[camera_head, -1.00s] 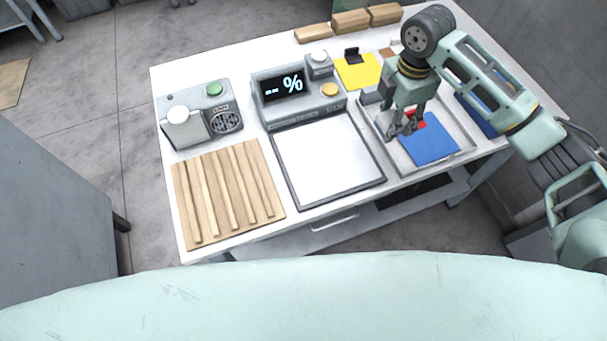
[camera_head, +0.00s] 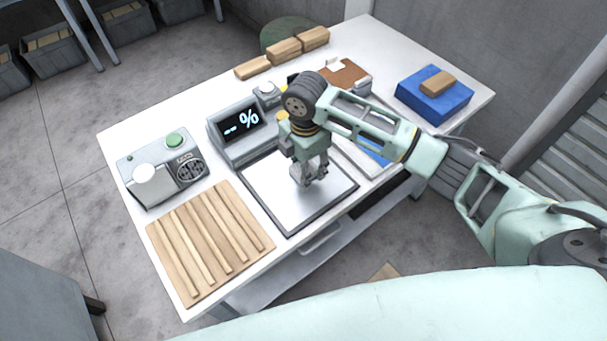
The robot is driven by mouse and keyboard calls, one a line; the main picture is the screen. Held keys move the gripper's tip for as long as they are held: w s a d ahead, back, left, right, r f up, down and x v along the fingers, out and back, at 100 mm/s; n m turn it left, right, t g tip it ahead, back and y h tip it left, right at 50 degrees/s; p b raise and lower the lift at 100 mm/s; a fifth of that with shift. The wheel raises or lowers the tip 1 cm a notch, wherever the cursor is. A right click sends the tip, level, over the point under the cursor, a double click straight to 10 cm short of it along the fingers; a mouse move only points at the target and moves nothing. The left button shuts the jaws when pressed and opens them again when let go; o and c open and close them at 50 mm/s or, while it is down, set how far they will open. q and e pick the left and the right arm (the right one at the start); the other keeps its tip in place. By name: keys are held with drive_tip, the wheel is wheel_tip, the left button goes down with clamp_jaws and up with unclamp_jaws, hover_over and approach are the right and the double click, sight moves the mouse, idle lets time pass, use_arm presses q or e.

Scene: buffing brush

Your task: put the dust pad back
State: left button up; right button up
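I cannot tell for sure which item is the dust pad. A flat blue pad (camera_head: 374,151) lies in the grey tray (camera_head: 352,160), mostly hidden behind my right arm. No red piece shows beside it now. My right gripper (camera_head: 308,180) points down over the white square plate with a dark rim (camera_head: 267,187), left of the tray. Its fingertips are close together and low over the plate. Whether something thin is between them is too small to tell. My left gripper is not in view.
A percent display (camera_head: 238,122) stands behind the plate. A slatted wooden board (camera_head: 210,243) and a grey device with a green button (camera_head: 165,165) are left. Wooden blocks (camera_head: 283,50) line the back edge. A blue block (camera_head: 433,98) carrying a wooden piece (camera_head: 437,82) is right.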

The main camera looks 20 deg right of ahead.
drive_tip(key=shift+a+f, duration=0.15)
drive_tip(key=shift+f, duration=0.05)
wheel_tip(320, 180, down, 3)
drive_tip(key=shift+f+p, duration=0.15)
drive_tip(key=shift+p, duration=0.35)
drive_tip(key=shift+f, duration=0.3)
drive_tip(key=shift+f, duration=0.15)
drive_tip(key=o, duration=1)
wheel_tip(320, 180, up, 12)
drive_tip(key=shift+r+b, duration=0.2)
drive_tip(key=shift+b, duration=0.55)
